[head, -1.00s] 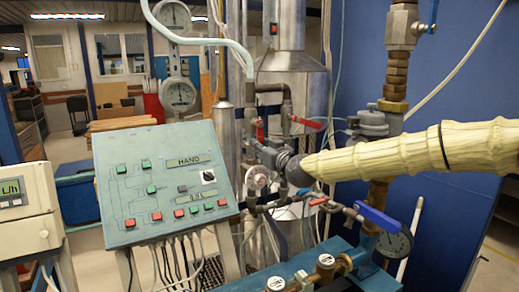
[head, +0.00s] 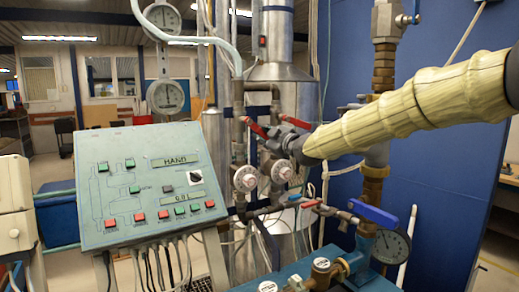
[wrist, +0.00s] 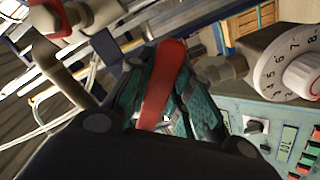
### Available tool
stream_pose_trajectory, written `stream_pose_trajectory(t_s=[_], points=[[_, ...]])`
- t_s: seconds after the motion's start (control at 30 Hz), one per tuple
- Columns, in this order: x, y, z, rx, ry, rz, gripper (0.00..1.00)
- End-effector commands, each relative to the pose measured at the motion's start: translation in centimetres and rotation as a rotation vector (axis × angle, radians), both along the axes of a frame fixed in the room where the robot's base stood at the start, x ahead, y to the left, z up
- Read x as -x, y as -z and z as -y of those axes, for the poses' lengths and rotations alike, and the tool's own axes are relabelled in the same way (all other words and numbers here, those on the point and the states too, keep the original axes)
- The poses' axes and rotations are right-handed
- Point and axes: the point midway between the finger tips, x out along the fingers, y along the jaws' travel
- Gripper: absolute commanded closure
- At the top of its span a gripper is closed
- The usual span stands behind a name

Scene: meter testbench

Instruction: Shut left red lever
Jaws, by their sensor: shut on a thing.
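The left red lever (head: 254,128) sits on the upper pipework in the head view and slants down to the right, its lower end at my gripper (head: 272,141). In the wrist view the lever (wrist: 163,85) lies lengthwise between the teal finger pads of my gripper (wrist: 165,95), which is shut on it. The right red lever (head: 295,122) stands just above and right of my gripper in the head view. My dark wrist housing hides the near end of the held lever in the wrist view.
Two white numbered dials (head: 246,178) sit below the levers; one dial (wrist: 290,65) is close in the wrist view. A control panel (head: 145,185) stands left. A blue-handled valve (head: 375,215) and gauge (head: 391,247) are lower right. Another red part (wrist: 62,15) shows upper left in the wrist view.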

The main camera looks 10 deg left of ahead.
Motion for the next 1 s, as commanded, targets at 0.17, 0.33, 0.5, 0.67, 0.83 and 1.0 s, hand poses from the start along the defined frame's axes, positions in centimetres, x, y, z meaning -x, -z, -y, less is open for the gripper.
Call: stream_pose_trajectory(t_s=[0.17, 0.33, 0.5, 0.67, 0.83, 1.0], points=[[-0.5, -0.8, 0.5, 0.107, 0.001, 0.108, 1.00], [-0.8, -1.6, 0.7, 0.186, 0.000, 0.188, 1.00], [-0.9, -2.2, 0.9, 0.240, 0.000, 0.241, 1.00], [-1.0, -2.5, 1.0, 0.270, -0.001, 0.271, 1.00], [-1.1, -2.6, 1.0, 0.283, -0.001, 0.284, 1.00], [-1.1, -2.7, 1.1, 0.285, 0.000, 0.287, 1.00]])
